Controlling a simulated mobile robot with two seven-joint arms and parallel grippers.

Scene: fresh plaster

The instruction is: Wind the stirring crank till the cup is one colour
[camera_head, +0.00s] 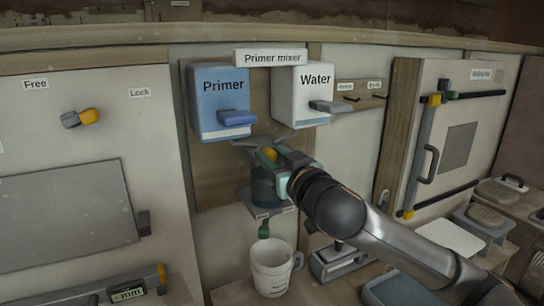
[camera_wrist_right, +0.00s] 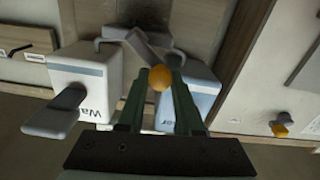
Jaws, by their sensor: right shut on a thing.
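The stirring crank's orange knob (camera_head: 269,154) shows in the head view just above a dark mixing vessel (camera_head: 264,188) under the primer mixer. My right gripper (camera_head: 277,154) is shut on this knob. In the right wrist view the orange knob (camera_wrist_right: 160,77) sits between the fingertips of my right gripper (camera_wrist_right: 160,86), with a grey crank arm (camera_wrist_right: 148,45) beyond it. The vessel looks dark blue-grey; my gripper partly covers it, and I cannot tell whether its contents are one colour. A white handled cup (camera_head: 270,282) stands below a green tap (camera_head: 264,230). My left gripper is not in view.
The blue Primer tank (camera_head: 222,82) and white Water tank (camera_head: 302,88) hang close above my gripper, each with a lever. A cabinet door (camera_head: 455,120) with a dark handle is at the right. A yellow-tipped lock knob (camera_head: 89,116) is at the left.

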